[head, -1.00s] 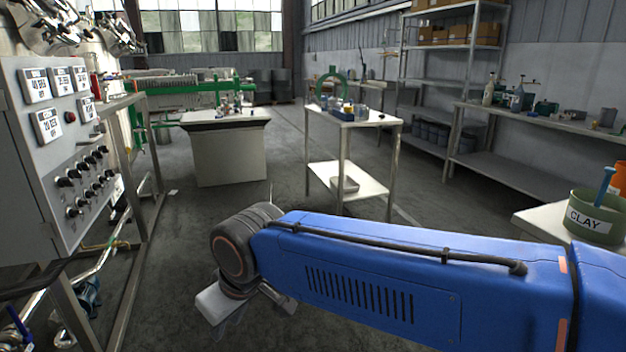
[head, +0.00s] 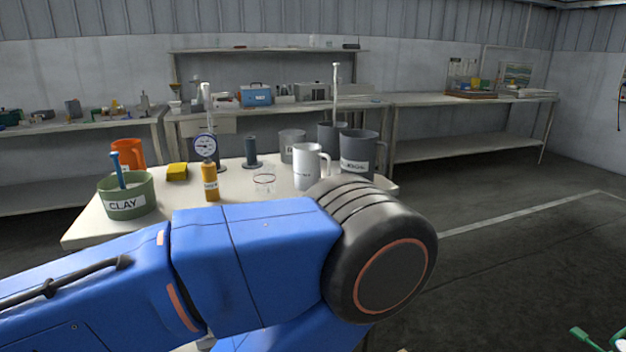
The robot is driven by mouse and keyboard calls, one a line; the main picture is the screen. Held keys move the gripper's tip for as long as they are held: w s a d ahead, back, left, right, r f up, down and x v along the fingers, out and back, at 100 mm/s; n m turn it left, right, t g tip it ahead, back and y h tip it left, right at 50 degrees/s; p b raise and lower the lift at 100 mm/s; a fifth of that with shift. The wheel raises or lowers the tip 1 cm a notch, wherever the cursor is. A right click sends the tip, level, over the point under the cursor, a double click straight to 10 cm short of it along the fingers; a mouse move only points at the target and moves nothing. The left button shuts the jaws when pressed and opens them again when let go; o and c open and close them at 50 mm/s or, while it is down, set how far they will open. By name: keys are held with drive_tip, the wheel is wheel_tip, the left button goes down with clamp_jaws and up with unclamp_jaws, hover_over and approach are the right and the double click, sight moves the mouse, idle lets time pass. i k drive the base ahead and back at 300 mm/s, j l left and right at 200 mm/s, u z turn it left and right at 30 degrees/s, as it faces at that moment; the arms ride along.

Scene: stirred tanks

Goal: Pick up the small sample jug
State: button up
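Several jugs stand on the pale table (head: 85,232) in the head view. A white jug (head: 307,170) with a handle and a small label stands upright near the right end. A larger dark grey labelled jug (head: 357,158) is just right of it. An orange jug (head: 128,153) stands at the left end, partly behind the green CLAY tub (head: 127,198). I cannot read which one is marked as the sample jug. My blue arm crosses in front of the table, and its dark wrist joint overlaps the table's front right part. My gripper is out of view.
A yellow block (head: 177,172), a dial gauge (head: 205,147), a small amber bottle (head: 210,186), a clear glass dish (head: 264,183) and grey containers share the table. Laden benches (head: 470,98) line the back wall. The floor (head: 530,260) to the right is mostly clear.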

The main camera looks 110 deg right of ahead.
sight(264, 171)
drive_tip(key=i+j+z, duration=0.1)
drive_tip(key=z, duration=1.7)
drive_tip(key=l+z, duration=0.1)
drive_tip(key=z, duration=0.35)
drive_tip(key=l+z, duration=0.1)
drive_tip(key=z, duration=0.35)
drive_tip(key=l+z, duration=0.15)
drive_tip(key=z, duration=0.3)
drive_tip(key=j+z, duration=0.1)
drive_tip(key=z, duration=0.2)
drive_tip(key=k, duration=0.05)
